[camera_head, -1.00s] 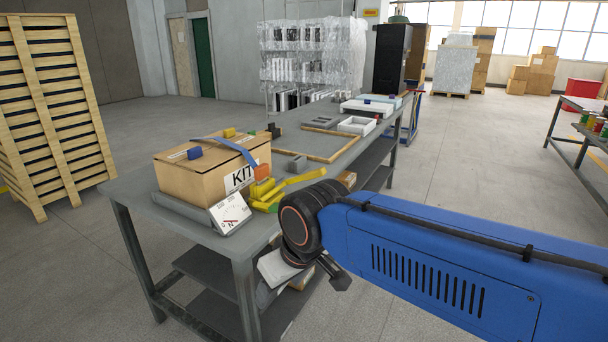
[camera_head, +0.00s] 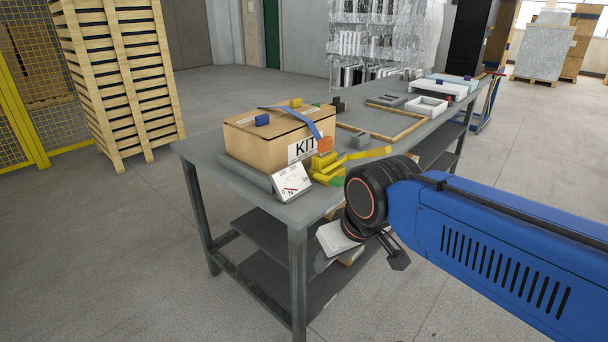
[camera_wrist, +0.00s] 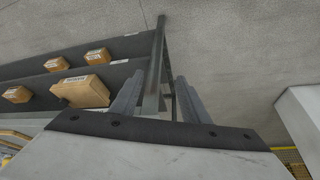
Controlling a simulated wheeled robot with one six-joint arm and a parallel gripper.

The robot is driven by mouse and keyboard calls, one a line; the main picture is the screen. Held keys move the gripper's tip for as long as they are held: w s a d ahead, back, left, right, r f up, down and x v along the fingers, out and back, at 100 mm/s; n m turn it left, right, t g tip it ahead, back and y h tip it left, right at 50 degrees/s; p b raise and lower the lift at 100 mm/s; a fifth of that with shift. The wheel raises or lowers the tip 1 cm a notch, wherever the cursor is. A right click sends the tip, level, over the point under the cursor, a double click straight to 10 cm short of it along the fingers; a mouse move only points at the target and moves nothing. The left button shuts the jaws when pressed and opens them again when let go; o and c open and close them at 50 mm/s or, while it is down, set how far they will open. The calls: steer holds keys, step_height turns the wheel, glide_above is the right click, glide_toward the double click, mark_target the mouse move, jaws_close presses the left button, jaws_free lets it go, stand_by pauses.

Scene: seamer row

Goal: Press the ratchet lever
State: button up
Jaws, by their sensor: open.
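A cardboard box marked KIT (camera_head: 262,140) sits on the near end of the grey workbench (camera_head: 232,178), with a blue strap (camera_head: 290,120) over its top. At the box's right side is a yellow ratchet (camera_head: 325,165). Its yellow lever (camera_head: 365,155) sticks out to the right, tilted slightly up. My gripper (camera_head: 321,262) is below the bench top, beside the bench's right side, apart from the lever and partly hidden by my arm. In the wrist view my gripper (camera_wrist: 160,98) is open, its two fingers apart, with a bench leg showing beyond them. The lever is not in the wrist view.
Lower shelves (camera_wrist: 92,55) hold several small cartons (camera_wrist: 82,91). A wooden frame (camera_head: 400,132) and white trays (camera_head: 427,106) lie farther along the bench.

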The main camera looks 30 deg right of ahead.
steer(key=shift+w+d+r, duration=0.3)
steer(key=shift+w+r, duration=0.4)
steer(key=shift+r, duration=0.25)
jaws_close()
steer(key=w+d+r+n+g, duration=0.2)
steer(key=w+d+r, duration=0.8)
steer(key=d+r, duration=0.3)
steer(key=w+d+r+n+g, duration=0.1)
steer(key=w+d+r+n, duration=0.1)
steer(key=w+d+r, duration=0.8)
steer(key=d+r, duration=0.3)
steer(key=d, duration=0.1)
steer(key=shift+r+g, duration=0.35)
steer(key=shift+g, duration=0.05)
